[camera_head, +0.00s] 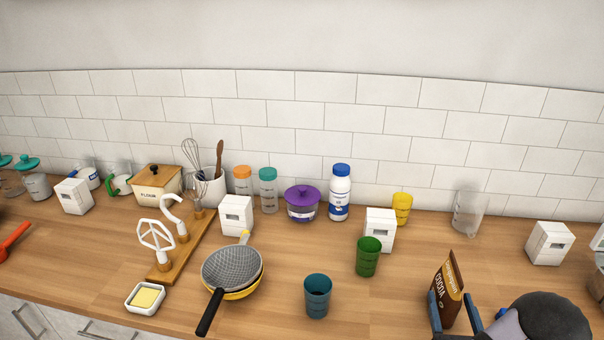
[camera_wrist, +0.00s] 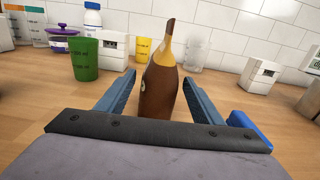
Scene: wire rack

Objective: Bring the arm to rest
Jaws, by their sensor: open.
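My gripper (camera_head: 452,302) is low over the counter at the bottom right of the head view, and my dark rounded arm part shows beside it. In the wrist view my gripper (camera_wrist: 159,77) is open, with one blue finger on each side of a brown cocoa bag (camera_wrist: 160,92). Small gaps show between the fingers and the bag. The cocoa bag (camera_head: 449,282) stands on the wooden counter, its top leaning slightly in the picture. Its base is partly hidden by my gripper.
A green cup (camera_head: 368,257) and a teal cup (camera_head: 317,297) stand left of the bag. Behind are a white block (camera_head: 380,230), yellow cup (camera_head: 402,208) and clear beaker (camera_head: 468,213). A pan (camera_head: 231,272) lies farther left. Counter right of the beaker is partly clear.

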